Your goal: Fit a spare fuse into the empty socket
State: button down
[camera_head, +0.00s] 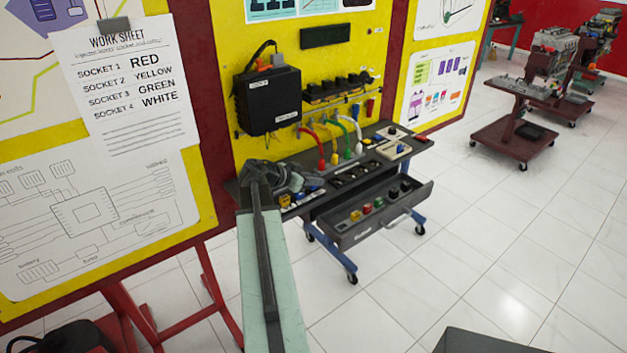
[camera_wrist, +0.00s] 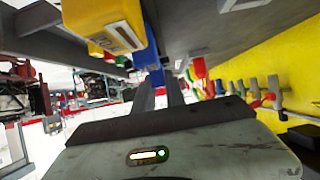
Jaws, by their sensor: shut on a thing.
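My gripper (camera_head: 287,184) is at the left end of a dark bench top (camera_head: 413,146), low over it. An open drawer (camera_head: 362,234) below the bench top holds yellow (camera_head: 355,215), red (camera_head: 367,208) and green (camera_head: 378,202) pieces and dark round ones. Red, green, yellow and white leads (camera_head: 335,147) run down to the bench. I cannot make out which socket is empty.
A black box (camera_head: 268,100) hangs on the yellow panel behind the bench. A work sheet (camera_head: 130,85) pairs sockets 1 to 4 with red, yellow, green and white. The open drawer juts out in front. Tiled floor (camera_head: 470,250) is clear to the right; red trolleys (camera_head: 513,138) stand beyond.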

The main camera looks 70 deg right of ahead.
jog(key=shift+f+b, duration=0.7)
jog(key=shift+f, duration=0.05)
jog(key=c, duration=1.6)
grip_release()
jog(key=shift+d+r+p+v, duration=0.1)
jog(key=shift+r+p+v, duration=0.1)
jog(key=shift+p+v, duration=0.65)
jog(key=shift+d+r+p+v, duration=0.15)
jog(key=shift+p+v, duration=0.4)
jog(key=shift+v, duration=0.6)
jog(key=shift+w+a+r, duration=0.15)
jog(key=shift+a+r, duration=0.1)
jog(key=shift+a, duration=0.2)
